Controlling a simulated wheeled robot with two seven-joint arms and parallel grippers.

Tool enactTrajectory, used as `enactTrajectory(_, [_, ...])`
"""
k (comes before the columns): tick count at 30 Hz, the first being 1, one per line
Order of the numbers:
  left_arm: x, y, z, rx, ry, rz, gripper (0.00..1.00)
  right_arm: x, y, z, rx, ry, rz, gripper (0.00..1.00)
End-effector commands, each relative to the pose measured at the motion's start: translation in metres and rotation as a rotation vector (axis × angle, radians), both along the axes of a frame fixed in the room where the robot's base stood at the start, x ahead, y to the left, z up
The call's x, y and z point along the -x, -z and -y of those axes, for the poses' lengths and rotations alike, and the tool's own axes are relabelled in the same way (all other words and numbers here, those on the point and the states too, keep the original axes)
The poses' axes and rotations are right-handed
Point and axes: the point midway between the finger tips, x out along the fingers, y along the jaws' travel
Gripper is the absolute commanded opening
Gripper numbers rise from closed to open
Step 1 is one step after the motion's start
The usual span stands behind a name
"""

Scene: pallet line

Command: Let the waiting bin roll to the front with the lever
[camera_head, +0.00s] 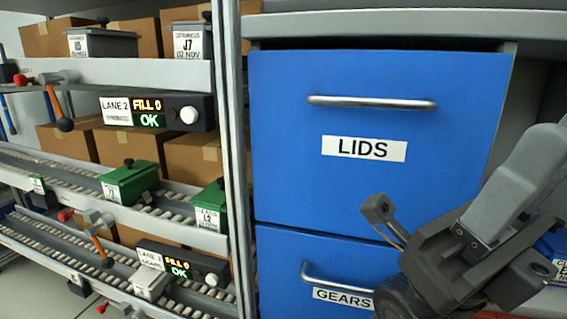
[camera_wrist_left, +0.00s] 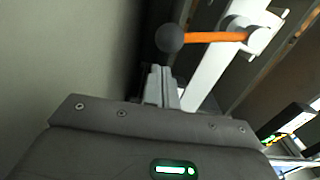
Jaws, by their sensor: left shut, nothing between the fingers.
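In the left wrist view my left gripper (camera_wrist_left: 161,72) is shut and empty. Its fingertips are just below the black ball of an orange lever (camera_wrist_left: 215,37); I cannot tell whether they touch. In the head view one orange lever (camera_head: 50,104) with a black ball is at the upper left, and another orange lever (camera_head: 97,243) is lower. A green bin (camera_head: 131,182) sits on a roller lane, with a second green bin (camera_head: 211,207) to its right, partly hidden by a post. A grey bin (camera_head: 150,281) is on the lower lane. My right gripper (camera_head: 450,260) is at the lower right, its fingers unclear.
The lane 2 panel (camera_head: 157,112) and the lower lane panel (camera_head: 181,264) both read FILL 0 and OK. A blue LIDS drawer (camera_head: 380,200) and a blue GEARS drawer (camera_head: 285,270) stand shut at centre. Cardboard boxes (camera_head: 190,160) stand behind the lanes.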

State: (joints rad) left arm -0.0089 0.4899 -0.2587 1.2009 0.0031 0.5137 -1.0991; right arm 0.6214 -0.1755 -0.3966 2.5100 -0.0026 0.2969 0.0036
Motion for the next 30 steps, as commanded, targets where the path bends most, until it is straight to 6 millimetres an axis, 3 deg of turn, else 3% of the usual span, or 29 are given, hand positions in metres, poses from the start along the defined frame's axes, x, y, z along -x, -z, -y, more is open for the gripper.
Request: enactTrajectory(30, [-0.012,0.000,-0.041,-0.002,-0.002,0.001,0.00,0.000,0.017,0.000,0.000,0.000,0.000,0.36])
